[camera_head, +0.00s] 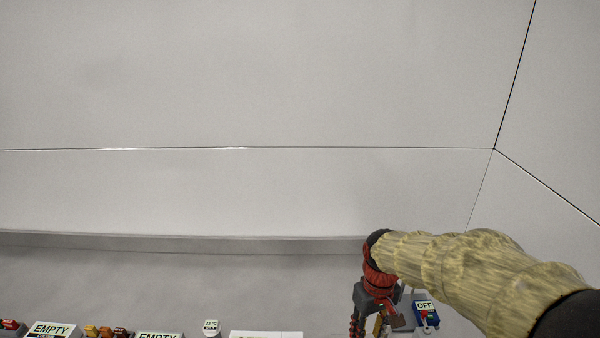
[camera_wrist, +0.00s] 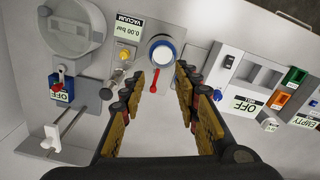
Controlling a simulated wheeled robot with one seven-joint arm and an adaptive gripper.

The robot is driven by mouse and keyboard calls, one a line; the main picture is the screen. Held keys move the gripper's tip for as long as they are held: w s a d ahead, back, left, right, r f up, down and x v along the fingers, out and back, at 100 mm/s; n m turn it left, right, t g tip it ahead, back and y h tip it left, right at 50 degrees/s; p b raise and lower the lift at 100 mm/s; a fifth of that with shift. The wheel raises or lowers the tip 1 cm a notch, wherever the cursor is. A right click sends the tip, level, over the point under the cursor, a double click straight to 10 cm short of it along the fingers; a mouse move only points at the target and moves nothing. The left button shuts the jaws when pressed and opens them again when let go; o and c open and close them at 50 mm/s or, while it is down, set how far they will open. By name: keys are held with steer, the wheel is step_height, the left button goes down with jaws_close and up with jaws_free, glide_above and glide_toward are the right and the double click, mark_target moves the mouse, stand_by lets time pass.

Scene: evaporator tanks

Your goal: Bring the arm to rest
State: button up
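My arm, in a pale yellow sleeve, reaches in from the right in the head view, with my gripper (camera_head: 378,312) pointing down at its end. In the wrist view my gripper (camera_wrist: 155,84) has its two yellow and dark fingers spread well apart. I see nothing held between them. A red lever (camera_wrist: 154,80) below a round white knob with a blue ring (camera_wrist: 161,51) shows in the gap between the fingertips. I cannot tell whether a finger touches the panel.
A blue OFF switch box (camera_head: 426,315) stands right of my gripper; it also shows in the wrist view (camera_wrist: 62,94). A VACUUM display (camera_wrist: 128,26), a round grey lid (camera_wrist: 70,28) and an EMPTY sign (camera_head: 52,330) are around. The wall above is bare.

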steer(key=s+d+r+m+t+b, duration=0.1)
steer(key=s+r+t+b, duration=0.2)
steer(key=s, duration=0.5)
steer(key=s+d+r+m+t+b, duration=0.1)
steer(key=s+r+m+t+b, duration=0.1)
steer(key=s+r, duration=0.3)
steer(key=s+b, duration=0.1)
steer(key=s, duration=0.2)
steer(key=shift+s+d+m+t+b, duration=0.15)
steer(key=shift+d+m+t+b, duration=0.15)
steer(key=shift+t+b, duration=0.1)
stand_by(1.9)
